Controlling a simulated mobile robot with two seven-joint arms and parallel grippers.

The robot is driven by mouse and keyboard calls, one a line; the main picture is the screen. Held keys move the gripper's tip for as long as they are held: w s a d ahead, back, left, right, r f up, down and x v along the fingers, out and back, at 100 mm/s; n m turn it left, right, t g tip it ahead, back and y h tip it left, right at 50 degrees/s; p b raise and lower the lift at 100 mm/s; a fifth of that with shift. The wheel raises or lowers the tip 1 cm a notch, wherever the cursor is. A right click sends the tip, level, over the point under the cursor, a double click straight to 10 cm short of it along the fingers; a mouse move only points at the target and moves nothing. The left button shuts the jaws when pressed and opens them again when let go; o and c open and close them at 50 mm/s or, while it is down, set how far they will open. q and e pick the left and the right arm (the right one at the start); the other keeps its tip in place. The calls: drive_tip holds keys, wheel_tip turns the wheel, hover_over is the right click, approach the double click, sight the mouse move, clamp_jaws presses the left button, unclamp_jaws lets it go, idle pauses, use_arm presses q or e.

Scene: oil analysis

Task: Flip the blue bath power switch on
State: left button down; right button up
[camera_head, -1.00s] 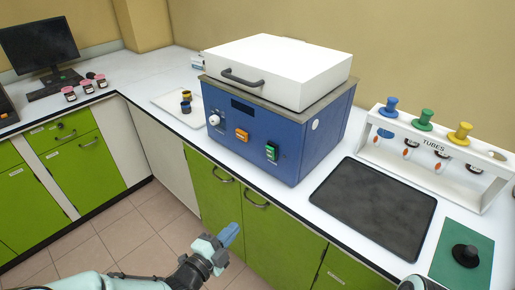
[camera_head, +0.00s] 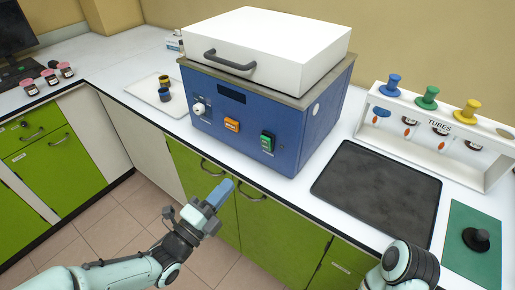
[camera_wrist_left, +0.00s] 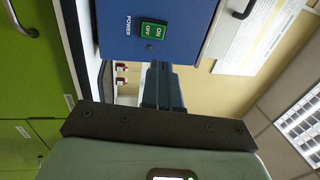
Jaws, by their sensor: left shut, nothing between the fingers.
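The blue bath (camera_head: 230,120) stands on the counter with its white lid (camera_head: 270,45) down. Its green power switch (camera_head: 267,142) is on the right part of the front panel. In the left wrist view the switch (camera_wrist_left: 151,31) shows ON and OFF marks beside the word POWER; I cannot tell which way it is set. My left gripper (camera_head: 221,191) is shut and empty, below and left of the switch in the head view and apart from the panel. Its blue fingers (camera_wrist_left: 163,85) point toward the panel in the wrist view. My right gripper is out of view.
An orange switch (camera_head: 232,125) and a white knob (camera_head: 198,108) are on the same panel. A black mat (camera_head: 375,190) and a tube rack (camera_head: 435,130) are to the right. Green cabinets (camera_head: 280,235) with handles are under the counter edge. Space before the panel is clear.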

sight(265, 141)
use_arm(q)
drive_tip(key=p+x, duration=0.2)
drive_tip(key=x, duration=1.2)
drive_tip(key=shift+s, duration=0.1)
drive_tip(key=shift+d+r+g, duration=0.15)
drive_tip(key=shift+r+g, duration=0.1)
drive_tip(key=shift+g, duration=0.05)
drive_tip(key=shift+f, duration=0.15)
